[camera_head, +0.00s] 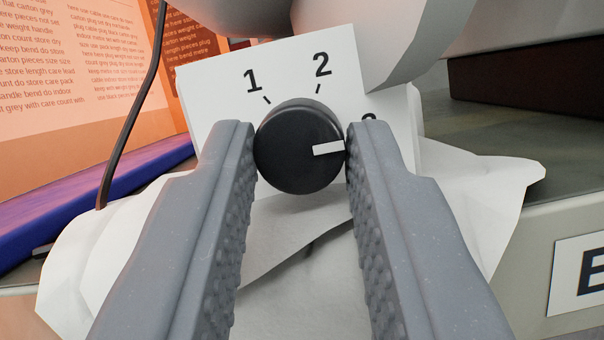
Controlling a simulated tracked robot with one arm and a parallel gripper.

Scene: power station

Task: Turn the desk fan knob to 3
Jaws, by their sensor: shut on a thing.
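The desk fan knob (298,146) is a round black dial with a white pointer mark (328,148). It sits on a white panel (222,88) with the numbers 1 and 2 and tick marks above the knob. A third mark at the right is mostly hidden behind my right finger. The pointer aims right, toward that partly hidden mark. My gripper (300,150) is shut on the knob, with one grey finger on each side. The fan's upper parts (425,40) show at the top, cut off by the frame.
A crumpled white sheet (500,180) lies under the fan. A dark cable (135,115) runs down at the left, beside an orange printed page (75,110) and a purple edge (90,200). A lettered label (578,275) is on the surface's front at the right.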

